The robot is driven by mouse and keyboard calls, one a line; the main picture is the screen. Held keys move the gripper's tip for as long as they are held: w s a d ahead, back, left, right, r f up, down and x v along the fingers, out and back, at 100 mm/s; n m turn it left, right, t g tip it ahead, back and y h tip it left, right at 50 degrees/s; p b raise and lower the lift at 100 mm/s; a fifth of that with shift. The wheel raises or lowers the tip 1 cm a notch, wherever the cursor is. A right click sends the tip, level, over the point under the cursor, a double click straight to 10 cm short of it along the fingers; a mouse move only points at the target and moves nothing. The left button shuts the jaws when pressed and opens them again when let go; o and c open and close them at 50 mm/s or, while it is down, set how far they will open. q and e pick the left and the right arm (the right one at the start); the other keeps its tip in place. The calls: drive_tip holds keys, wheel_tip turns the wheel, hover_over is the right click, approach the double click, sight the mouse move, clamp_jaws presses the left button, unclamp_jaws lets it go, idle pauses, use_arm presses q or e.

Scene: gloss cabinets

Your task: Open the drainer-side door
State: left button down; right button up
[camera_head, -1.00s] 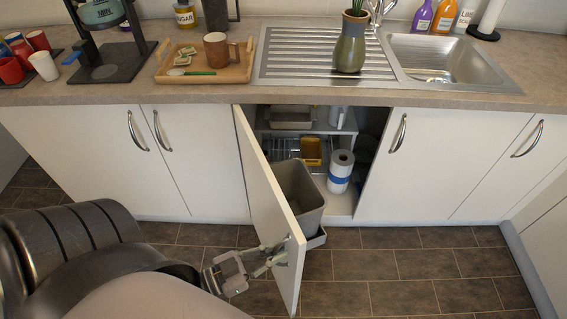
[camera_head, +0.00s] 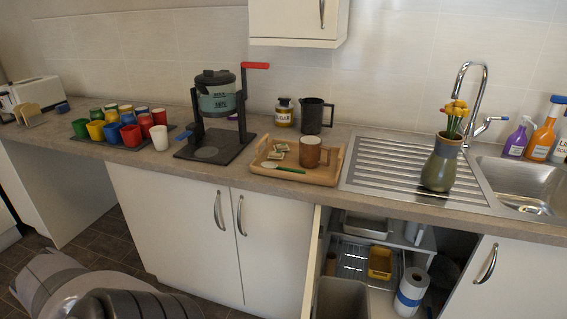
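The drainer-side door (camera_head: 312,262) stands open below the counter, swung out toward me. I see it nearly edge-on, and its lower part and handle are out of the frame. Behind it, the open cabinet under the ribbed metal drainer (camera_head: 395,178) shows a grey bin (camera_head: 342,300), a yellow container (camera_head: 380,263) and a paper roll with a blue band (camera_head: 411,292). Neither of my grippers is in view. Only parts of my arm show at the lower left.
A vase of flowers (camera_head: 442,163) stands on the drainer beside the sink (camera_head: 525,190). A wooden tray (camera_head: 325,176) with a brown mug, a press (camera_head: 215,115) and several coloured cups stand on the counter. Closed cabinet doors flank the opening.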

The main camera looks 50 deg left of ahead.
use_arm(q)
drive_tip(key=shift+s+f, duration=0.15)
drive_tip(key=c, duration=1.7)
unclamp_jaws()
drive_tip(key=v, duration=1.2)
